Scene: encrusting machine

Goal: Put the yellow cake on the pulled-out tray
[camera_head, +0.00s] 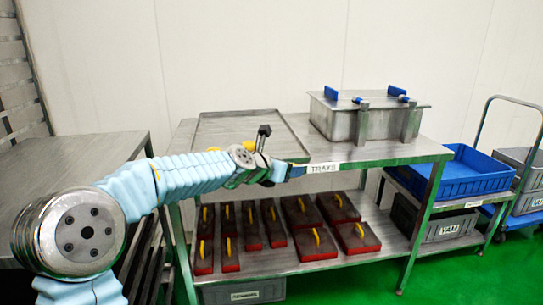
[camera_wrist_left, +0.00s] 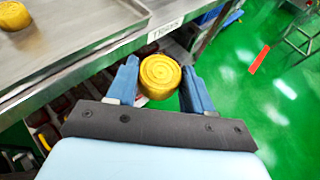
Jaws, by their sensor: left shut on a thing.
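A round yellow cake (camera_wrist_left: 160,77) with a spiral top sits between the two fingers of my left gripper (camera_wrist_left: 158,88), which is shut on it. In the head view my left gripper (camera_head: 287,173) is at the front edge of the steel table, by the label, and the held cake is hidden there. The flat metal tray (camera_head: 235,127) lies on the table behind the gripper; it also shows in the left wrist view (camera_wrist_left: 95,30). Another yellow cake (camera_wrist_left: 14,16) sits on the tray. My right gripper is not in view.
A steel box with blue handles (camera_head: 362,113) stands on the table to the right. Dark and red blocks with yellow handles (camera_head: 315,238) line the lower shelf. A blue crate (camera_head: 465,172) is at right. A dark table (camera_head: 75,165) is at left.

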